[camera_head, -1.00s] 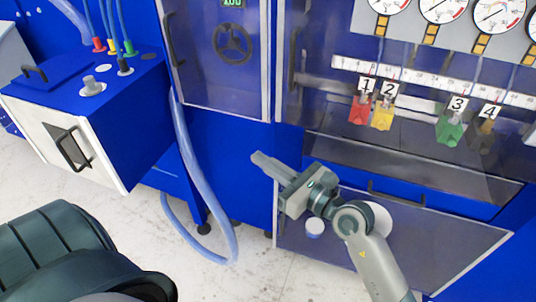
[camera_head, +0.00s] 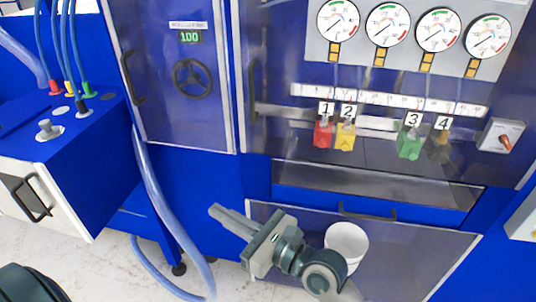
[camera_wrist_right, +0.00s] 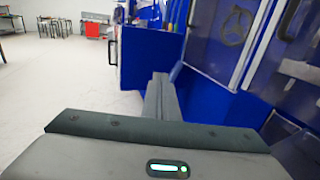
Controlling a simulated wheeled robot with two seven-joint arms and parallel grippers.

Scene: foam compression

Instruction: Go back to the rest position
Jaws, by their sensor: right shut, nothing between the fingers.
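My right gripper (camera_head: 232,220) is in front of the lower part of the blue machine, below the clear door with the handwheel. Its fingers are together and hold nothing. In the right wrist view the closed fingers (camera_wrist_right: 160,97) point away over the floor toward the blue cabinet. My left gripper is not in view. A dark rounded piece at the lower left of the head view is part of my own body.
The blue machine carries a handwheel (camera_head: 192,78), several gauges (camera_head: 338,20) and numbered coloured valves, such as the green one (camera_head: 410,145). A white bucket (camera_head: 347,245) stands behind my right arm. A blue hose (camera_head: 165,220) hangs left of the gripper. Pale floor (camera_head: 110,265) is clear there.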

